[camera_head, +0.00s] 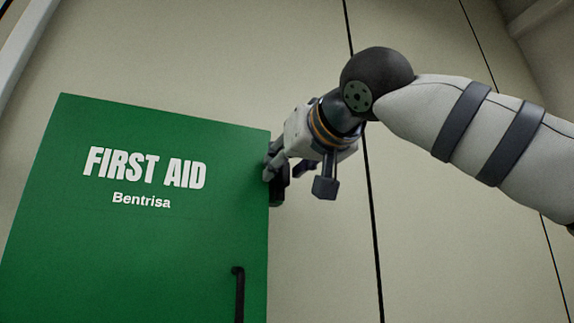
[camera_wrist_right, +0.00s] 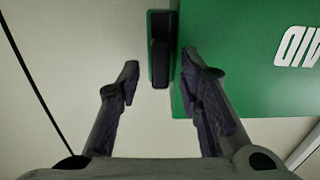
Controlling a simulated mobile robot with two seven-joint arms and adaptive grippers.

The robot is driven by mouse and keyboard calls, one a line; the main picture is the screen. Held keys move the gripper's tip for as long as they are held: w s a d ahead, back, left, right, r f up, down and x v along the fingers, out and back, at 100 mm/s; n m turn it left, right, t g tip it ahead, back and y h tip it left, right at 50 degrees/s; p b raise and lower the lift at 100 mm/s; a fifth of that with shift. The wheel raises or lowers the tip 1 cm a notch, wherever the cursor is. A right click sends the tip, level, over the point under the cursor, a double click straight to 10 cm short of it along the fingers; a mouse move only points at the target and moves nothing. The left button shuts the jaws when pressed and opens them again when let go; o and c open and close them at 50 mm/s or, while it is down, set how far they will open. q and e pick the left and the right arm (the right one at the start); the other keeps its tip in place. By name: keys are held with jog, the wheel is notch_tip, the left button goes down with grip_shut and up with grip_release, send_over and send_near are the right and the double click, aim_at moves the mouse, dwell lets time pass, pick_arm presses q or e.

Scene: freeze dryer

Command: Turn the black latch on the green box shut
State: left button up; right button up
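The green box (camera_head: 130,230) is on the wall at the left of the head view, with FIRST AID and Bentrisa in white on its front. It also fills the right side of the right wrist view (camera_wrist_right: 245,60). In that view the black latch (camera_wrist_right: 160,40) sits on a green mount beside the box edge, its long side up and down in the picture. My right gripper (camera_wrist_right: 159,64) is open, with one finger on each side of the latch in the picture; contact cannot be told. In the head view my right gripper (camera_head: 276,172) is at the box's right edge and hides the latch area.
A black bar handle (camera_head: 239,292) is low on the box front, near its right edge. The beige wall panels (camera_head: 315,260) have dark vertical seams. The wall right of the box is bare below my right arm.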

grip_shut()
jog(key=m, duration=0.4)
jog(key=shift+d+m, duration=0.2)
jog(key=shift+m, duration=0.2)
jog(key=shift+w+d+f+m, duration=0.1)
jog(key=shift+f+m, duration=0.1)
jog(key=shift+m, duration=1.95)
jog(key=shift+d+f+m, duration=0.1)
jog(key=shift+f+m, duration=0.05)
jog(key=shift+m, duration=2.05)
jog(key=shift+w+d+f+m, duration=0.1)
jog(key=shift+f+m, duration=0.1)
jog(key=shift+m, duration=1.95)
